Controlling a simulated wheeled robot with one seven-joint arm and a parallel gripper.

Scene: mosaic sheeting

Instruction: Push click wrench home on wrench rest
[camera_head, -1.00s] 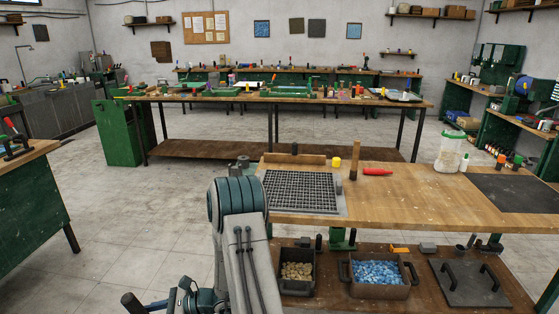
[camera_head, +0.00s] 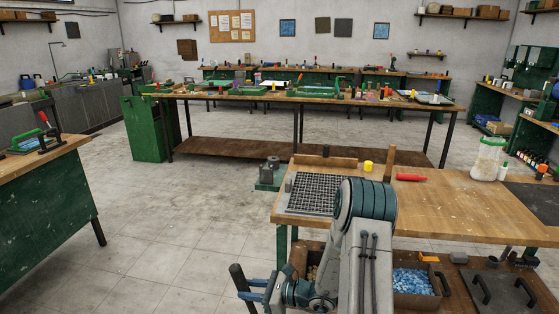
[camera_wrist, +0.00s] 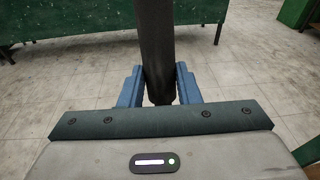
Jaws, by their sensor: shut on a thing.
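My gripper (camera_head: 252,290) is low at the bottom of the head view, left of the near bench. Its blue fingers are shut on a dark rod-like handle, which I take to be the click wrench (camera_head: 239,280). In the wrist view the handle (camera_wrist: 157,40) stands between the two blue fingers (camera_wrist: 158,82) and runs up out of the picture. The wrench's far end is not visible there. I cannot make out the wrench rest for certain in either view.
The near bench (camera_head: 450,205) carries a black grid, a yellow cap and a red tool, with bins on its lower shelf. A green-sided bench (camera_head: 45,205) stands at left. Open tiled floor (camera_head: 170,225) lies between. A long bench (camera_head: 230,97) stands behind.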

